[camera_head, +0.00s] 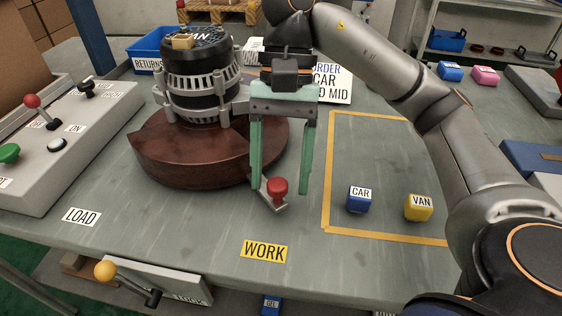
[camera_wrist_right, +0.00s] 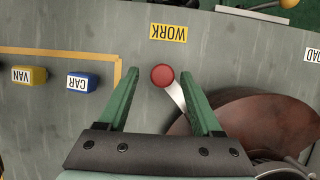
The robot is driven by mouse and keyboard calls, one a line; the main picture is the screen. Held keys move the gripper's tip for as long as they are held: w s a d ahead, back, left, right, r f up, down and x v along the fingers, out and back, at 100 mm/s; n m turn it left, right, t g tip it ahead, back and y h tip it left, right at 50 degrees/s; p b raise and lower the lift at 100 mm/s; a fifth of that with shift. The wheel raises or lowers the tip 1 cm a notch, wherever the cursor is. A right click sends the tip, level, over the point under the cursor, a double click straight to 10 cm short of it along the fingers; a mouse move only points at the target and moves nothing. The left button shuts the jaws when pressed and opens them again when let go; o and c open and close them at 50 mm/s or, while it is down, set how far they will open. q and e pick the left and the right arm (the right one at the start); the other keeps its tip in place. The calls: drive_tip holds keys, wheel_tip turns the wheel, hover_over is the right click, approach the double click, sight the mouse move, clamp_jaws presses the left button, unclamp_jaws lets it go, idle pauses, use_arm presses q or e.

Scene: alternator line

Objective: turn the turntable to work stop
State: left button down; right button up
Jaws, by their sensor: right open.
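The brown round turntable (camera_head: 190,160) sits on the grey bench and carries a black and silver alternator (camera_head: 195,85). Its short metal handle with a red knob (camera_head: 277,186) sticks out toward the front right, behind the yellow WORK label (camera_head: 264,251). In the right wrist view the red knob (camera_wrist_right: 162,75) lies between the fingertips, with the handle running back to the turntable (camera_wrist_right: 265,125). My right gripper (camera_head: 279,190) is open, pointing down, one green finger on each side of the knob. I cannot tell whether either finger touches it. My left gripper is not in view.
A white LOAD label (camera_head: 82,215) lies at the front left. A control box (camera_head: 60,145) with levers and buttons stands at the left. A blue CAR block (camera_head: 359,199) and yellow VAN block (camera_head: 418,207) sit inside a yellow-taped area to the right.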

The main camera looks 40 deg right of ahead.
use_arm(q)
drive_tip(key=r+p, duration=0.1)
drive_tip(key=p, duration=0.1)
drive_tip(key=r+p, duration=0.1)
drive_tip(key=p, duration=0.1)
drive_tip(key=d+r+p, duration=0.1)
drive_tip(key=p, duration=0.1)
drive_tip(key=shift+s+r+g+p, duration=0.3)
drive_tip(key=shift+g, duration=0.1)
use_arm(e)
drive_tip(key=v, duration=1.2)
drive_tip(key=shift+d+r, duration=0.15)
drive_tip(key=shift+r, duration=0.15)
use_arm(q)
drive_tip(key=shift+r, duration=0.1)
